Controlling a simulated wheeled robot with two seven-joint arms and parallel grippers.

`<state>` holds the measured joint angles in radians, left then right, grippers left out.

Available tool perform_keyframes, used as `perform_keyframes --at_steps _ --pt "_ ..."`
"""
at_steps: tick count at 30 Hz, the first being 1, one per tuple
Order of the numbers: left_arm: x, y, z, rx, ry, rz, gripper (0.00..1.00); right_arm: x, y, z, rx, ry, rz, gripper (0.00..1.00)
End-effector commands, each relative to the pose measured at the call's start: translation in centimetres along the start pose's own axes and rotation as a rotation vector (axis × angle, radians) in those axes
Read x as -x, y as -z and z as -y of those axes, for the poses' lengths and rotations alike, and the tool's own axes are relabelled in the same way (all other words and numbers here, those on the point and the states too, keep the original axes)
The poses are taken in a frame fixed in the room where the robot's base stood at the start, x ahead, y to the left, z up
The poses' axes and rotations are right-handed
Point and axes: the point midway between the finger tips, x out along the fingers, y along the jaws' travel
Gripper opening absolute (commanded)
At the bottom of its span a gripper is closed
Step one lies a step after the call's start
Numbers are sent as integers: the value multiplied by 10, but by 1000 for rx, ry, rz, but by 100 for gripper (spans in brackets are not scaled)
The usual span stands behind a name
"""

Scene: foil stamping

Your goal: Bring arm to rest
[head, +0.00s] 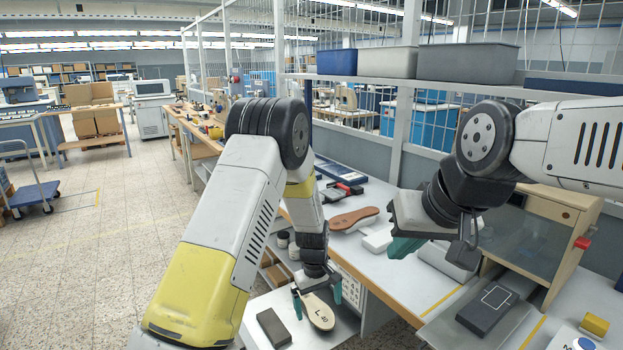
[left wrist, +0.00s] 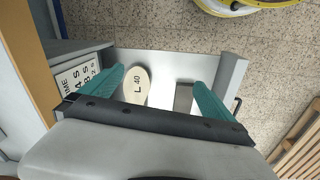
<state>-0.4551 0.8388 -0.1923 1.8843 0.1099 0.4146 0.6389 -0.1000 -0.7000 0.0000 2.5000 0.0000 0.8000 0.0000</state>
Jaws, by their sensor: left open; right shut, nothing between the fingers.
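My left gripper (head: 317,297) points down over a low light shelf, its teal fingers open and empty. It also shows in the left wrist view (left wrist: 153,90). A cream sole-shaped piece marked "L 40" (head: 320,313) lies on that shelf just below the fingers; in the left wrist view the piece (left wrist: 136,86) appears between them, nearer the left finger. My right gripper (head: 404,247) is raised over the worktable, its teal fingers shut and empty, partly hidden by its own body.
A dark block (head: 273,327) lies beside the cream piece. On the worktable are a red-brown sole (head: 354,218), a white block (head: 378,240) and a red-black tool (head: 347,188). A wooden glass-fronted cabinet (head: 563,213) stands at right, near a dark plate (head: 488,308). Open floor (head: 100,230) lies left.

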Motion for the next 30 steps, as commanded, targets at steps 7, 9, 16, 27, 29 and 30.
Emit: perform_keyframes --at_steps 7,9,16,27,29,30 --pt "93 9 13 -50 -85 -34 100 0 0 0 0 0 0 0" --pt "129 8 22 -74 -116 -51 100 0 0 0 0 0 0 0" --pt "234 -10 66 -173 -199 -129 100 0 0 0 0 0 0 0" --pt "348 -78 152 -347 -255 -314 100 0 0 0 0 0 0 0" --pt "359 -92 166 -374 -253 -347 100 0 0 0 0 0 0 0" --pt "364 -101 174 -393 -250 -368 100 0 0 0 0 0 0 0"
